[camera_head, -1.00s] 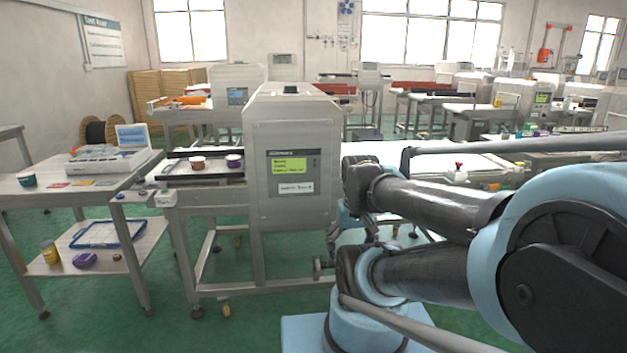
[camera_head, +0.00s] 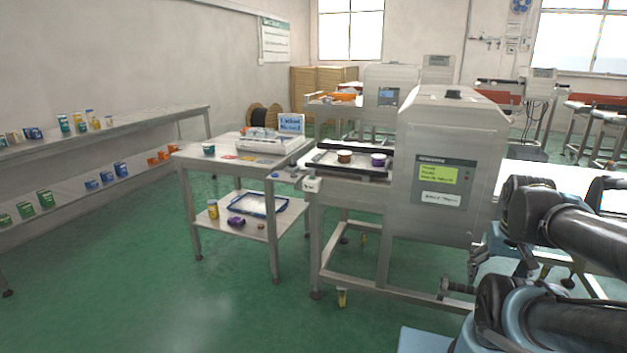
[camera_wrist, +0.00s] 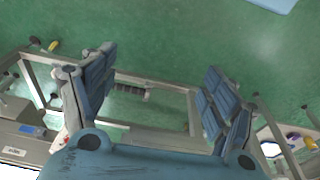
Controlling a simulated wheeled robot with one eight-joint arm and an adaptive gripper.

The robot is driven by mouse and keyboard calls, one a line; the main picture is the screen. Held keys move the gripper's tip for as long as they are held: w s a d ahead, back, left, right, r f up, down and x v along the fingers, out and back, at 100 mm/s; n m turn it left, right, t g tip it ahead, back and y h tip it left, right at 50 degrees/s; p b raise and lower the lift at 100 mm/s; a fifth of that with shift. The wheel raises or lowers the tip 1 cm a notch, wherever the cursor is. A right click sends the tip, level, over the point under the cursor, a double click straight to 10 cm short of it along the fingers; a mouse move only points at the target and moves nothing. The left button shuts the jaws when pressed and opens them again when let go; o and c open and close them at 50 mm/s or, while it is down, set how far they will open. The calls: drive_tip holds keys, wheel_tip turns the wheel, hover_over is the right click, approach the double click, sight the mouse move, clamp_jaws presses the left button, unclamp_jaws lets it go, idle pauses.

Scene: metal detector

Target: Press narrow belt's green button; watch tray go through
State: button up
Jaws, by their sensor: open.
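A metal detector (camera_head: 440,215) with a lit green screen stands over a belt in the head view. A dark-rimmed tray (camera_head: 322,158) with a brown-red cup (camera_head: 345,156) and a purple cup (camera_head: 378,159) sits on the belt at its left. A small white control box (camera_head: 312,185) hangs at the belt's near left end; its buttons are too small to tell by colour. My gripper (camera_wrist: 160,65) is open and empty in the wrist view, above the green floor and the metal frame legs. It is hard to make out in the head view.
A side table (camera_head: 205,165) with a white device, cards and a lower shelf adjoins the belt on the left. Long shelves (camera_head: 120,128) with coloured boxes line the left wall. The green floor (camera_head: 170,300) in front is clear. More machines stand behind.

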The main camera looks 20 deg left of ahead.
clamp_jaws()
idle(1.4)
